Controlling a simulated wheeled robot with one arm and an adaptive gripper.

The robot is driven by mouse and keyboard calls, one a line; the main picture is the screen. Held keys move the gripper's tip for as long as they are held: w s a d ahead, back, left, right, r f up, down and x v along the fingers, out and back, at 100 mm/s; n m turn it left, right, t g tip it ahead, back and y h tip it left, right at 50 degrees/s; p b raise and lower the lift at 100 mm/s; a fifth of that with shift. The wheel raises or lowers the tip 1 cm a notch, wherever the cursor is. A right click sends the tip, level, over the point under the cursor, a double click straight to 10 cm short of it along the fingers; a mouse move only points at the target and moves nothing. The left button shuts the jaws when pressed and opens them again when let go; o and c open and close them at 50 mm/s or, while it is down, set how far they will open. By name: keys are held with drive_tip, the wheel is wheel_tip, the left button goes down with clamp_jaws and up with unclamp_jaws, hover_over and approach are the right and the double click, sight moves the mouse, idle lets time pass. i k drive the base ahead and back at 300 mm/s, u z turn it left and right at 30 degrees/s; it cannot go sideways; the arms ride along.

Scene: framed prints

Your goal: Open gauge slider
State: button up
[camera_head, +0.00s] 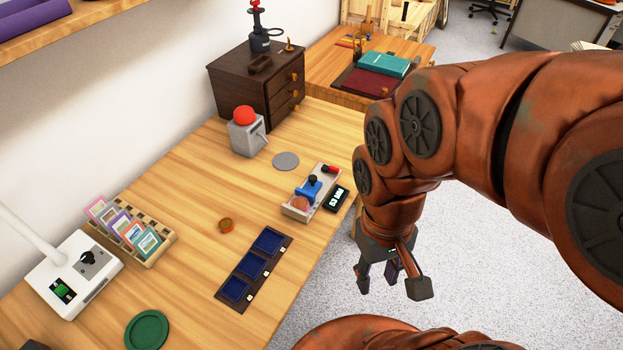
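The gauge (308,196) is a small pale wooden block near the table's right edge. A blue slider (310,188) with a dark knob sits on it. A copper-coloured disc lies at its near end and a red piece at its far end. A black digital display (336,198) with lit digits stands just to its right. My gripper (391,287) hangs past the table's right edge, to the right of and nearer than the gauge. Its fingers are spread and nothing shows between them. It is apart from the gauge.
A grey box with a red button (244,116), a grey disc (286,161), a dark blue tray (254,265), a card rack (130,235), a white device (73,273) and a green disc (146,330) are on the table. A brown drawer cabinet (258,85) stands behind. Bare wood surrounds the gauge's left side.

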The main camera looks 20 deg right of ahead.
sight(313, 186)
drive_tip(key=u, duration=0.1)
drive_tip(key=k, duration=0.45)
drive_tip(key=z, duration=0.95)
drive_tip(key=i, duration=0.65)
drive_tip(key=u, duration=1.9)
